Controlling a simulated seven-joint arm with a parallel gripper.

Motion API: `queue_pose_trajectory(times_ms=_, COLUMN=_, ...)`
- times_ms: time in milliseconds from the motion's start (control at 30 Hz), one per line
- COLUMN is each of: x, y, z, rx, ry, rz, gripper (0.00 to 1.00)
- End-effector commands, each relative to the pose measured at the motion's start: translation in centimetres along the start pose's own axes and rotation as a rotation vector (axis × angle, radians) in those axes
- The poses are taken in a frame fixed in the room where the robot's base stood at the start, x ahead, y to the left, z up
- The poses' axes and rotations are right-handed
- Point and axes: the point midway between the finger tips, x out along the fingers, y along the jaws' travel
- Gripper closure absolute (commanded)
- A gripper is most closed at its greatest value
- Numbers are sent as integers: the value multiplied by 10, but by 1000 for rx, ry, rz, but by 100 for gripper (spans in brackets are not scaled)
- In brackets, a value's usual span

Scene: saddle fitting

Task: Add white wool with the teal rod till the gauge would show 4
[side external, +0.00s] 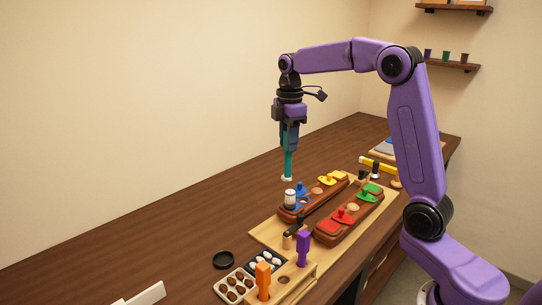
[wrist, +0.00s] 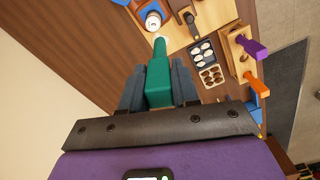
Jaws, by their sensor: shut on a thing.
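My gripper (side external: 289,138) is shut on the teal rod (side external: 288,163), which hangs upright. The rod's lower end has a small white tip; I cannot tell whether it is wool. The tip is above a white-topped cylinder (side external: 290,198) at the near end of the left brown panel (side external: 312,207), with a gap between them. In the wrist view the teal rod (wrist: 159,85) points at the white cylinder (wrist: 153,20). White wool balls (side external: 266,260) lie in a dark tray, also seen in the wrist view (wrist: 202,52). No gauge reading is legible.
A pale tray (side external: 221,286) of brown balls adjoins the dark tray. A wooden holder carries orange (side external: 263,280) and purple (side external: 303,248) handled tools. A second brown panel (side external: 350,226) bears red and green pieces.

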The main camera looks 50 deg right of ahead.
Motion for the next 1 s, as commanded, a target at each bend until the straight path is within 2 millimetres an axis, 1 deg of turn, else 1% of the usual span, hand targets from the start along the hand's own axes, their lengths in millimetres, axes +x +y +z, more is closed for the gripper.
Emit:
queue_pose_trajectory(times_ms=33, x=1, y=9, z=18, rx=34, ry=0, rz=-1, gripper=92)
queue_pose_trajectory(times_ms=100, x=1, y=18, z=35, rx=64, ry=1, rz=1, gripper=92)
queue_pose_trajectory(times_ms=200, x=1, y=27, z=57, rx=101, ry=1, rz=1, gripper=92)
queue_pose_trajectory(times_ms=367, x=2, y=36, z=86, rx=146, ry=1, rz=1, gripper=92)
queue_pose_trajectory(times_ms=433, x=15, y=35, z=83, rx=140, ry=1, rz=-4, gripper=92)
queue_pose_trajectory(times_ms=633, x=42, y=35, z=83, rx=140, ry=1, rz=-2, gripper=92)
queue_pose_trajectory(times_ms=1000, x=68, y=35, z=82, rx=140, ry=1, rz=-1, gripper=92)
